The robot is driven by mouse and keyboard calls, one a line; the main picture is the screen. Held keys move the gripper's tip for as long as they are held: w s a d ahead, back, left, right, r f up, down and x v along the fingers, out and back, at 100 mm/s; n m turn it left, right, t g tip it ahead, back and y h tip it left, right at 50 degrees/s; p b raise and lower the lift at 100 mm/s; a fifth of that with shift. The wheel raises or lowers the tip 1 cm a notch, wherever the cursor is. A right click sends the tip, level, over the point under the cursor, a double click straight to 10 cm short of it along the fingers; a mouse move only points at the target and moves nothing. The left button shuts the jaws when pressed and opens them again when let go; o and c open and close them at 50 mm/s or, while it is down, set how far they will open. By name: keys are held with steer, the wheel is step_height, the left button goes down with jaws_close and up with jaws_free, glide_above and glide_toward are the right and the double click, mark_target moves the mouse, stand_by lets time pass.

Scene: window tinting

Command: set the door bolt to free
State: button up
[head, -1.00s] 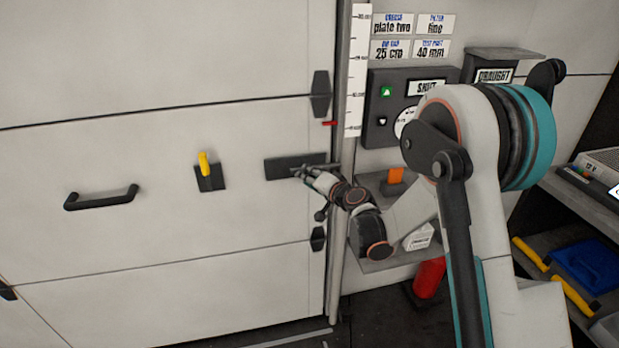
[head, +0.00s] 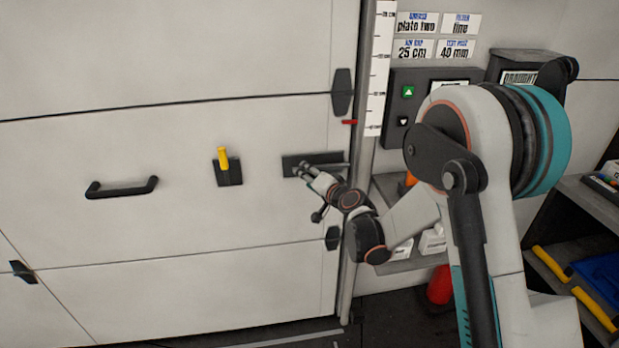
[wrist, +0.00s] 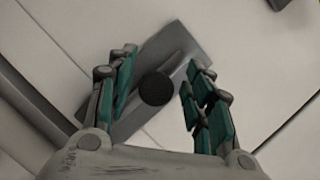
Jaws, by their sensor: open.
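The door bolt (head: 330,164) is a thin grey bar on a dark mounting plate (head: 291,160) near the right edge of the pale panelled door. Its bar runs sideways toward the door frame. In the wrist view the plate (wrist: 194,38) lies slanted, with the grey bar across it and a round dark knob (wrist: 157,88) standing out. My gripper (head: 303,170) is at the plate, its fingers spread. In the wrist view the open fingers (wrist: 158,75) stand on either side of the knob, with gaps on both sides. The bar's far end at the frame is hard to make out.
A yellow lever (head: 223,158) on a black base and a black handle (head: 121,188) are on the door to the left. Black hinge-like blocks (head: 342,92) sit on the door's right edge. A control box (head: 407,108) and shelf are right of the frame.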

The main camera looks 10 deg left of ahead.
steer(key=v, duration=1.2)
steer(key=s+d+r+n+g+h, duration=0.1)
steer(key=s+d+r+n+h, duration=0.1)
steer(key=s+d+r, duration=0.3)
steer(key=s+d+r+n+g+h, duration=0.1)
steer(key=s+d+r, duration=0.2)
steer(key=s, duration=0.3)
steer(key=s+d+g+h, duration=0.1)
steer(key=s+d+h, duration=0.2)
steer(key=s+d, duration=0.4)
steer(key=s+d+f+n+g+h, duration=0.1)
steer(key=s+d, duration=0.6)
steer(key=s, duration=0.8)
steer(key=shift+s+g+h, duration=0.15)
steer(key=shift+g+h, duration=0.65)
steer(key=shift+h, duration=0.1)
